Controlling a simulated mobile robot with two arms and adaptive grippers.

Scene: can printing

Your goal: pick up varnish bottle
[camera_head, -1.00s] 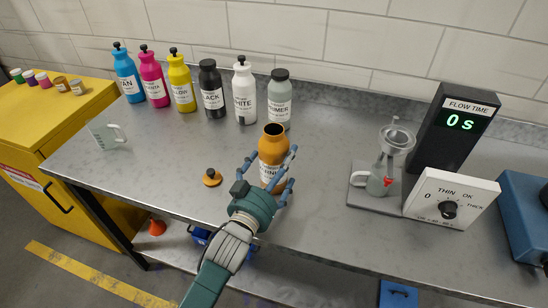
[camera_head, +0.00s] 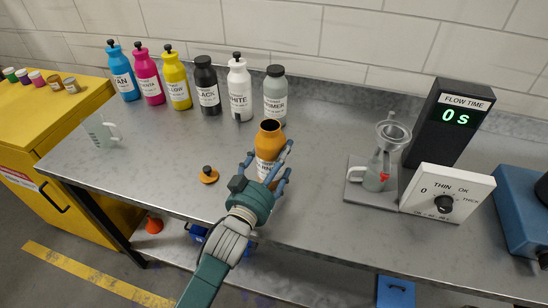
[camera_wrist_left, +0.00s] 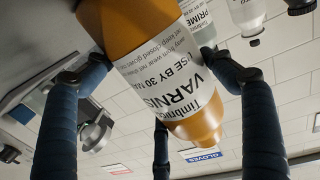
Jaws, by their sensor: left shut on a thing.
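The varnish bottle (camera_head: 268,140) is orange with a white label and an open, uncapped top. In the head view it is upright in front of the primer bottle, between the fingers of my left gripper (camera_head: 266,170). I cannot tell whether its base touches the table. My left gripper is shut on it. In the left wrist view the varnish bottle (camera_wrist_left: 165,65) fills the middle, with blue fingers (camera_wrist_left: 160,110) around it. An orange cap with a black knob (camera_head: 208,175) lies on the table to the left. My right gripper is not in view.
Cyan, magenta, yellow, black, white and primer bottles (camera_head: 275,97) stand in a row at the back. A flow cup stand (camera_head: 372,190), dial box (camera_head: 447,194) and timer (camera_head: 449,122) are at the right. Bare table lies between.

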